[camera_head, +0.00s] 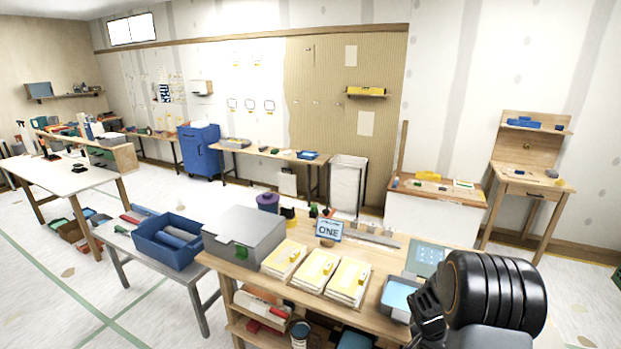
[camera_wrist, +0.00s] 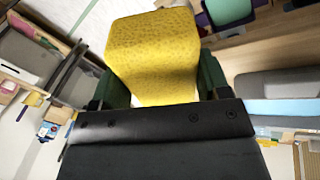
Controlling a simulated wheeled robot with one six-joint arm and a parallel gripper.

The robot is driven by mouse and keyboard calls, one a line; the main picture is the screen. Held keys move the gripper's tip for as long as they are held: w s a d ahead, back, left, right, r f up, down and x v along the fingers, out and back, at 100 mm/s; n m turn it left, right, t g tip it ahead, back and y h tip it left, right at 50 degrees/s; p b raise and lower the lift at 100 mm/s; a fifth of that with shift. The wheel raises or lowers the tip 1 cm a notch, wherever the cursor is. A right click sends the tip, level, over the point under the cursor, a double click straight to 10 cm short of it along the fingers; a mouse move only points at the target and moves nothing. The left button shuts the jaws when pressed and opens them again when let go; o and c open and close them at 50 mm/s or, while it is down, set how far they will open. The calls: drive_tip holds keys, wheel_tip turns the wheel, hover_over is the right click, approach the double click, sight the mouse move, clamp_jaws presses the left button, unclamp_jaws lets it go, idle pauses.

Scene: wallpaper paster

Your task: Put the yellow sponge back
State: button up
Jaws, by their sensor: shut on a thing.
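The yellow sponge (camera_wrist: 150,45) is a speckled block seen close up in the wrist view. My gripper (camera_wrist: 160,84) is shut on it, with a green finger on each side. The sponge sticks out beyond the fingers, and its lower end is hidden behind the dark gripper body. In the camera_head view my black arm is at the lower right, over the right end of the wooden workbench (camera_head: 290,296). The held sponge cannot be made out there. A grey tray with a light blue inside (camera_head: 397,298) lies on the bench just left of my arm.
A blue bin (camera_head: 168,242) stands left. Open floor lies behind the bench.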

drive_tip(key=w+a+f+n+t, duration=0.2)
drive_tip(key=a+n, duration=0.8)
drive_tip(key=a, duration=0.7)
wheel_tip(320, 180, down, 2)
drive_tip(key=shift+w+f+t, duration=0.15)
drive_tip(key=shift+f+t, duration=0.05)
drive_tip(key=shift+t, duration=0.4)
